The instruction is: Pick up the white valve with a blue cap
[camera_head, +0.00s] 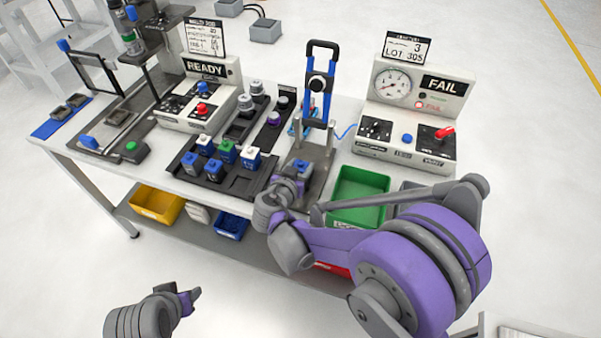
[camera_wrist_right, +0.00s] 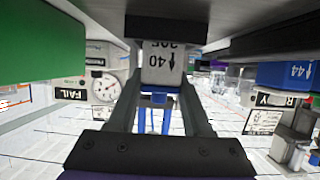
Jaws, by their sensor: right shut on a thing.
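The valve with a blue cap (camera_head: 302,165) sits at the base of the blue-handled press fixture in the head view. In the right wrist view, which looks upside down, the white valve body (camera_wrist_right: 161,64) shows with "40" and an arrow, against a black block. My right gripper (camera_head: 295,184) is at its near side, fingers shut on the valve; the gripper partly hides it in the head view. My left gripper (camera_head: 192,297) is away from the table at the lower left, apart from any object; its finger gap is unclear.
A black tray (camera_head: 232,187) with several capped valves stands left of the fixture. The press with its blue handle (camera_head: 318,90) rises behind the valve. A green bin (camera_head: 360,190) and the FAIL gauge station (camera_head: 415,110) are right; the READY station (camera_head: 195,105) is left.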

